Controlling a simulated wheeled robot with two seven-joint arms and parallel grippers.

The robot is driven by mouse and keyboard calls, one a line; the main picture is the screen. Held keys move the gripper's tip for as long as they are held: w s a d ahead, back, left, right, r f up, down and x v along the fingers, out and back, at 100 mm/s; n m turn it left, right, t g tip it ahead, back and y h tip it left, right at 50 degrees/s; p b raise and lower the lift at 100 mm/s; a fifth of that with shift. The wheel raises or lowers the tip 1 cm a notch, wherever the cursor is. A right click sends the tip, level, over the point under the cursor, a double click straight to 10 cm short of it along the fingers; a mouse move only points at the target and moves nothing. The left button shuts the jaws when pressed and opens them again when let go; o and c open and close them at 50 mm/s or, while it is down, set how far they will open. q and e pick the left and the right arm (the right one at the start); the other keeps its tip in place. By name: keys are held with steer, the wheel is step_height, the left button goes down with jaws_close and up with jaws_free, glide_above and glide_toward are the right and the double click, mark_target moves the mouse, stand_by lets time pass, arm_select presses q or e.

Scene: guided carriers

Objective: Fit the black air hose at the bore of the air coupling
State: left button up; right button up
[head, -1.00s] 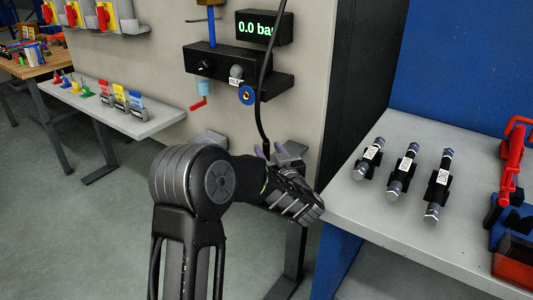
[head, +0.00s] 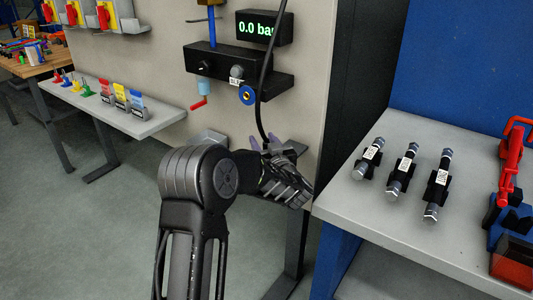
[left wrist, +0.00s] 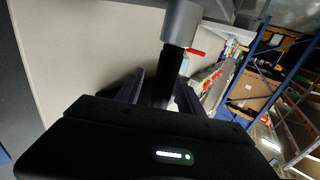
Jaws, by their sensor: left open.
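The black air hose (head: 260,100) hangs down in front of the panel in the head view, its lower part reaching my left gripper (head: 265,142). The blue ring-shaped air coupling (head: 247,95) with a brass-coloured bore sits on the panel, just left of the hose. My left gripper is open below the coupling. In the left wrist view its two fingers (left wrist: 160,90) stand on either side of the dark hose (left wrist: 174,65), which ends in a thick grey cylinder (left wrist: 181,22) beyond the fingertips. I cannot tell whether the fingers touch the hose. My right gripper is not in view.
A grey bench (head: 400,235) with several dark cylinders stands right. A narrow shelf (head: 150,122) is left.

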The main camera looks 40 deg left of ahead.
arm_select(q)
steer(key=shift+c, duration=0.3)
jaws_close()
stand_by(0.4)
